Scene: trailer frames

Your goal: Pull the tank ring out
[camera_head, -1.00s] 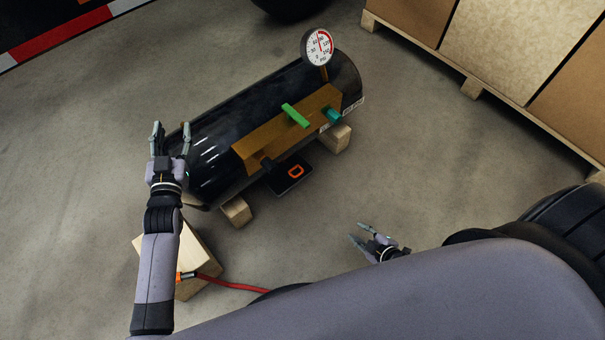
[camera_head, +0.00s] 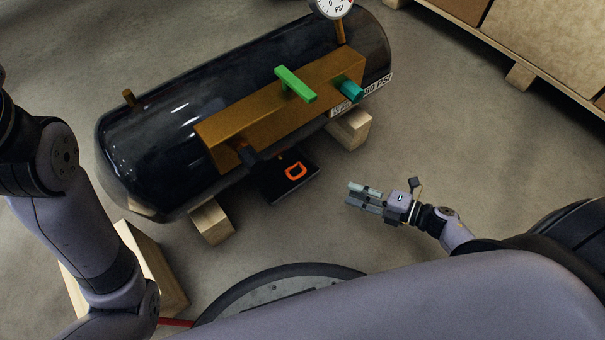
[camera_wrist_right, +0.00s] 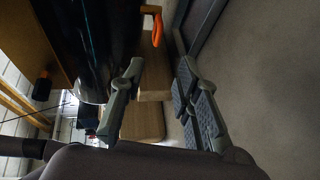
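The tank ring is a small orange loop (camera_head: 295,171) on a black square plate (camera_head: 278,183) low at the near side of the black tank (camera_head: 165,125). An orange loop that looks like the ring (camera_wrist_right: 157,30) also shows in the right wrist view, beyond the fingertips. My right gripper (camera_head: 364,195) is right of the ring and apart from it, pointing left. In the right wrist view its fingers (camera_wrist_right: 160,64) stand apart with nothing between them. My left arm crosses the left edge of the head view; its gripper is out of view.
The tank rests on wooden blocks (camera_head: 213,221) (camera_head: 352,128). A brown block (camera_head: 280,100) on its side carries a green handle (camera_head: 295,84) and a teal knob (camera_head: 351,90). A gauge (camera_head: 333,5) is cut off above. Floor right of the ring is clear.

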